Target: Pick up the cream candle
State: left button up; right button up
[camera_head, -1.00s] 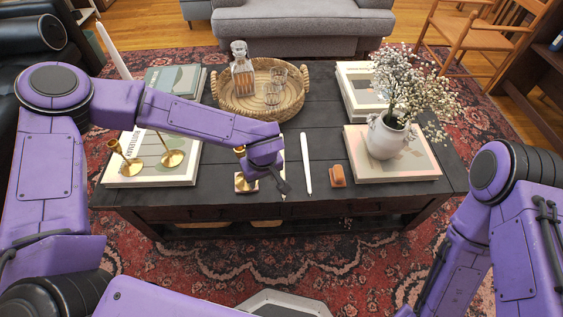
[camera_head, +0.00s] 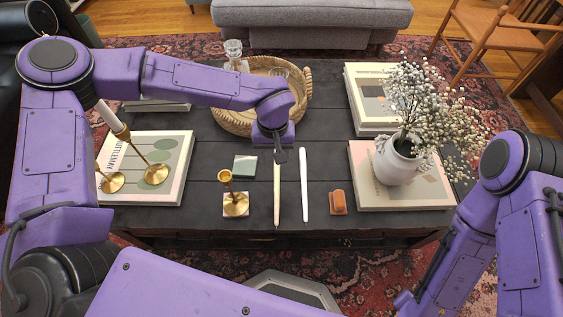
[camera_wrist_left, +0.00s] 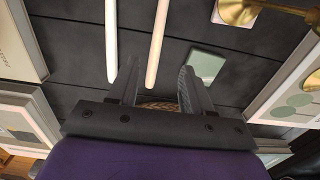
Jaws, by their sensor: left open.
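The cream candle (camera_head: 277,195) lies flat on the dark table, pointing front to back, just left of a whiter candle (camera_head: 304,185). My left gripper (camera_head: 281,156) is over the far end of the cream candle and hides part of it. In the left wrist view, the cream candle (camera_wrist_left: 157,45) reaches into the gap between the two open fingers of the left gripper (camera_wrist_left: 158,68), and the white candle (camera_wrist_left: 111,40) runs outside that gap. Whether the fingers are level with the candle is unclear. My right arm is at the lower right; its gripper does not show clearly.
A brass candlestick (camera_head: 226,184) and a green coaster (camera_head: 245,166) are left of the candle. An orange-brown object (camera_head: 338,202) is to the right. Books (camera_head: 182,170) with candlesticks stand left, a flower vase (camera_head: 396,165) right, a wicker tray (camera_head: 307,82) behind.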

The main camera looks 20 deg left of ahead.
aim_at(277, 176)
pick_arm(q)
jog(key=f+b, duration=0.1)
jog(key=f, duration=0.2)
jog(key=f+b, duration=0.1)
jog(key=f, duration=0.3)
jog(key=f+b, duration=0.1)
jog(key=f, duration=0.2)
jog(key=shift+d+f, duration=0.25)
jog(key=shift+r, duration=0.1)
grip_shut()
